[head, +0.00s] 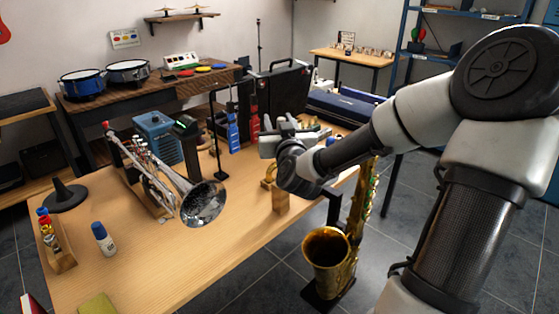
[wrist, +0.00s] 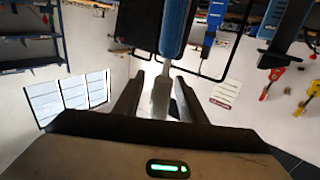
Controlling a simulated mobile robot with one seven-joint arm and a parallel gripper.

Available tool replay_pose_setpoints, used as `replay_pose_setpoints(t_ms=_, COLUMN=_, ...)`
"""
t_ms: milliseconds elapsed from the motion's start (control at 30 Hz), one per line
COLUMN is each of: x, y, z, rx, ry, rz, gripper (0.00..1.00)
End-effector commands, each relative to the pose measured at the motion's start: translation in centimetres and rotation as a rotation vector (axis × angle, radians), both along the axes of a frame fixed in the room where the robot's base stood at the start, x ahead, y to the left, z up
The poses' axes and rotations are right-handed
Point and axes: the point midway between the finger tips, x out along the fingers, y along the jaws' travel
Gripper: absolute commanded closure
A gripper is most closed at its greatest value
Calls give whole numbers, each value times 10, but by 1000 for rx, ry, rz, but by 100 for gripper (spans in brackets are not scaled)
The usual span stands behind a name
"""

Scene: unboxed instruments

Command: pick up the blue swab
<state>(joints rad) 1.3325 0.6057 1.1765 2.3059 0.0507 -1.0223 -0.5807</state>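In the wrist view a long blue piece on a pale grey shaft, which I take for the blue swab (wrist: 175,28), reaches from the top edge down toward my gripper (wrist: 159,77). Its shaft lies in line with the space between the fingers. The fingers are apart, with gaps showing on both sides of the shaft; I cannot tell how deep it sits between them. In the head view my gripper (head: 268,145) is above the table's far right part, its fingertips unclear. An upright blue item (head: 232,137) stands to its left; I cannot tell whether it is the swab.
A trumpet (head: 203,203) and a black stand (head: 221,174) are left of my gripper. A small wooden stand (head: 281,201) is below it, and a black case (head: 282,90) behind. A saxophone (head: 325,250) stands off the table's near edge. The table's (head: 170,255) near middle is clear.

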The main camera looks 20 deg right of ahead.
Motion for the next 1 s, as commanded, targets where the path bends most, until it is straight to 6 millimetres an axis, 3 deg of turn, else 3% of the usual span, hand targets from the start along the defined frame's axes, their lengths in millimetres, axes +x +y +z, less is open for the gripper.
replay_pose_setpoints(t_ms=233, x=0, y=0, z=0, rx=0, ry=0, rz=0, gripper=62)
replay_pose_setpoints(t_ms=467, x=0, y=0, z=0, rx=0, ry=0, rz=0, gripper=100)
replay_pose_setpoints(t_ms=767, x=0, y=0, z=1, rx=0, ry=-1, rz=0, gripper=100)
replay_pose_setpoints(t_ms=1000, x=0, y=0, z=22, rx=-4, ry=-3, rz=0, gripper=100)
